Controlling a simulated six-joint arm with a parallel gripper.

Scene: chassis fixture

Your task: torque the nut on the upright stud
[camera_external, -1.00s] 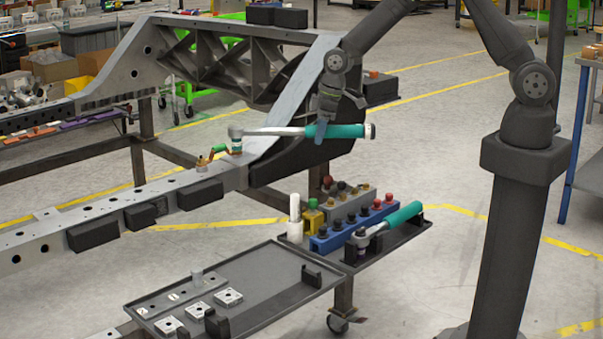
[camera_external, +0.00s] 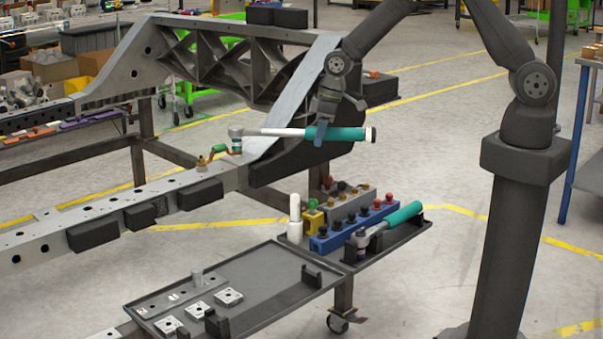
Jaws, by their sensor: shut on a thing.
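A torque wrench (camera_external: 275,132) with a teal handle lies nearly level above the chassis rail. My gripper (camera_external: 322,130) is shut on it, at the left part of the teal handle. The wrench's head with its socket (camera_external: 237,143) is at the left end, over the upright stud on the rail. The nut and stud are hidden under the socket, so I cannot tell how far the socket is seated. A brass-coloured fitting with a green part (camera_external: 212,154) sits on the rail just left of the socket.
A cart (camera_external: 347,262) holds a blue socket rack (camera_external: 345,232), a second teal-handled wrench (camera_external: 392,218) and a white cylinder (camera_external: 295,214). A dark tray (camera_external: 270,295) with small plates lies in front. The chassis frame (camera_external: 150,70) rises behind the wrench.

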